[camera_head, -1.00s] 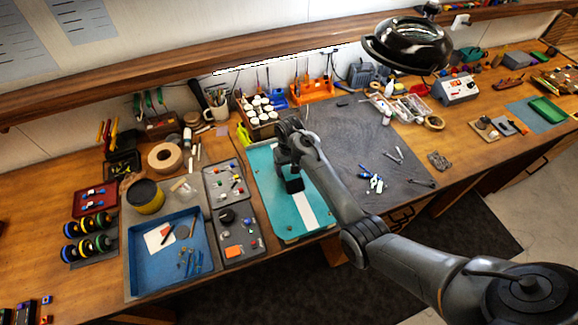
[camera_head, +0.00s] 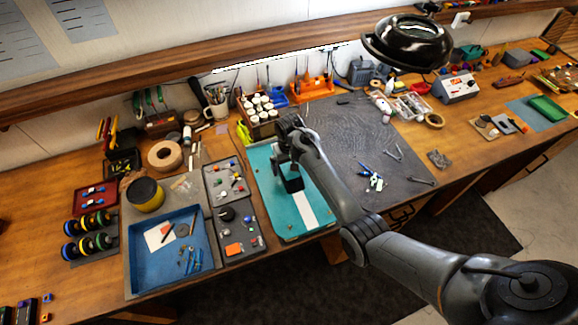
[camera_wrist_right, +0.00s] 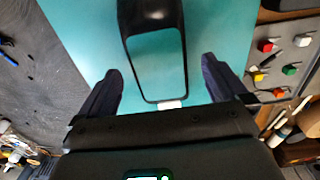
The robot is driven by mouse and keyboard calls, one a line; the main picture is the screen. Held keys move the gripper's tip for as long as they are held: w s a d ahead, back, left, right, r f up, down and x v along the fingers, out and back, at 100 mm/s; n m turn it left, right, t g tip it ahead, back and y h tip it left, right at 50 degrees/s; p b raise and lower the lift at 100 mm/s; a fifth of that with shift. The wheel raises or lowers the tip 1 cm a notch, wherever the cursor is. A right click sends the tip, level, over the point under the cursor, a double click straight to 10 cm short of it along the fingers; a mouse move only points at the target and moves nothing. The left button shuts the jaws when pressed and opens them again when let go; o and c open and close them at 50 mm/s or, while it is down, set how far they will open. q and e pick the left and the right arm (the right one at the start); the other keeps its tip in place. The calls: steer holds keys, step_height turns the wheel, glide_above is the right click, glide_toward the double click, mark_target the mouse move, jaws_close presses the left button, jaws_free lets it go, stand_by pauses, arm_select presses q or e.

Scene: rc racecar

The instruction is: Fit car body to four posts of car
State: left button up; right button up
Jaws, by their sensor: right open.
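A black, glossy piece (camera_wrist_right: 150,15) with a rounded frame shows in the right wrist view, over the teal board. Teal shows through the frame's opening. It may be the car body, but I cannot tell for sure. I cannot make out the car or its posts. My right gripper (camera_wrist_right: 163,85) is open, one finger on each side of the frame, with gaps between. In the head view the right gripper (camera_head: 291,182) is over the teal board (camera_head: 266,185), and my arm hides part of the board. A small white bit (camera_wrist_right: 170,104) sits at the frame's end. My left gripper is out of view.
Left of the board are grey trays (camera_head: 229,197) of small parts and a blue tray (camera_head: 150,268). A dark grey mat (camera_head: 345,130) with hand tools lies to the right. Paint pots (camera_head: 262,105) stand behind. A black lamp (camera_head: 405,42) hangs above the bench.

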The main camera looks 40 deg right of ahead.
step_height(320, 180, up, 5)
steer(key=shift+r, duration=0.75)
steer(key=shift+f, duration=0.1)
stand_by(0.3)
steer(key=n+h, duration=0.1)
glide_above(298, 184)
steer(key=shift+t, duration=0.4)
steer(key=f, duration=0.4)
steer(key=shift+s+a+f, duration=0.1)
steer(key=shift+s+a, duration=0.1)
steer(key=shift+n+t, duration=0.3)
steer(key=shift+n, duration=0.4)
steer(key=s+a, duration=0.1)
steer(key=s, duration=0.1)
steer(key=s+a+f, duration=0.1)
steer(key=s, duration=0.3)
steer(key=shift+s+a+f, duration=0.1)
steer(key=shift+a+f, duration=0.25)
steer(key=shift+a, duration=0.05)
steer(key=s+a+r+n+t, duration=0.1)
steer(key=s+a+r, duration=0.1)
steer(key=s+a, duration=0.3)
steer(key=s+a+r+n+t+y, duration=0.1)
steer(key=s+a, duration=0.4)
steer(key=s, duration=0.8)
steer(key=shift+a+r+n, duration=0.25)
steer(key=shift+r+n, duration=0.45)
steer(key=shift+r, duration=0.25)
steer(key=shift+s+f, duration=0.1)
